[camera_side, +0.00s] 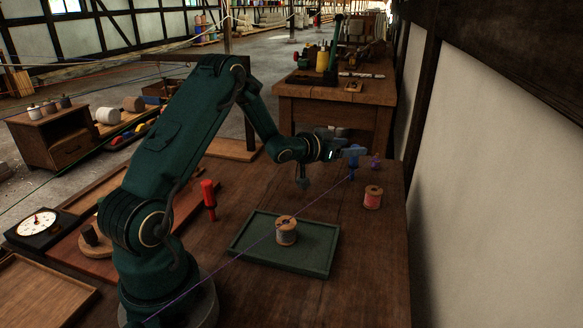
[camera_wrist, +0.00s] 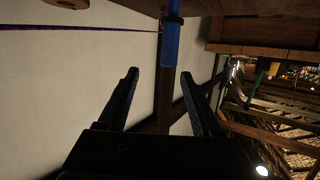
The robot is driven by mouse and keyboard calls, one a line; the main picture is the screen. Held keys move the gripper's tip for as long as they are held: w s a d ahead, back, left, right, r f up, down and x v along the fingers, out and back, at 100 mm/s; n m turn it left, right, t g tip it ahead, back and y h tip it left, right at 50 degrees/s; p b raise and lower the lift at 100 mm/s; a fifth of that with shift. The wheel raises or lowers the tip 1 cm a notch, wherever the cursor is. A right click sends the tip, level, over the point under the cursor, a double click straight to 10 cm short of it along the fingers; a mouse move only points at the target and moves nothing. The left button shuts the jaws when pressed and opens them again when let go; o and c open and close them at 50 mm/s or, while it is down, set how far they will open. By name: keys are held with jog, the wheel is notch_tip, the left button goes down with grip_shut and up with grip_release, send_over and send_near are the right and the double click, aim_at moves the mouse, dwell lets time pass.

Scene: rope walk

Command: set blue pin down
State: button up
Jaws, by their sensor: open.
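The blue pin (camera_side: 353,153) stands upright on the far right part of the wooden table, with a purple line running to it. My gripper (camera_side: 337,153) is level beside its head, on the left. In the wrist view the two dark fingers (camera_wrist: 159,74) are apart with nothing between them. The blue pin (camera_wrist: 171,42) shows just beyond the fingertips, apart from them. Its foot is hard to see in the side view.
A green tray (camera_side: 247,249) holds a spool (camera_side: 286,232). A pink spool (camera_side: 372,198) and a small purple object (camera_side: 375,161) stand near the pin. A red pin (camera_side: 209,197) stands to the left. The purple line (camera_side: 250,249) crosses above the tray.

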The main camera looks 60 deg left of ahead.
aim_at(353, 165)
jog(key=shift+w+a+f, duration=0.3)
jog(key=shift+w+f, duration=0.2)
jog(key=shift+w, duration=0.2)
jog(key=shift+w+a+f, duration=0.35)
jog(key=shift+w+f, duration=0.1)
jog(key=shift+w, duration=0.2)
jog(key=shift+w+a+f, duration=0.3)
jog(key=shift+w+f, duration=0.2)
jog(key=shift+w, duration=0.2)
grip_shut()
